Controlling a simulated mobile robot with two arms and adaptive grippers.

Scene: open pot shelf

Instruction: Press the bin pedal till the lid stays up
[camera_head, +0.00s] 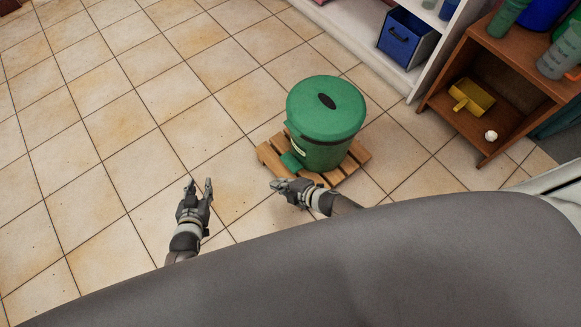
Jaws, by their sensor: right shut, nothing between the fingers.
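A green round bin (320,137) stands upright on a slatted wooden pallet (357,160). Its green lid (326,104), with a dark oval mark on top, is down on the bin. The green pedal (291,161) sticks out low at the bin's front left, above the pallet. My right gripper (276,184) is shut and empty, close to the pedal on its near side; I cannot tell whether they touch. My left gripper (199,184) is open and empty over the tiles, left of the pallet.
A white shelf (396,75) with a blue box (408,39) stands behind the bin. A brown wooden shelf (459,131) at the right holds a yellow scoop (471,97), a small white ball (491,135) and green containers above. The tiled floor (110,110) at left is clear.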

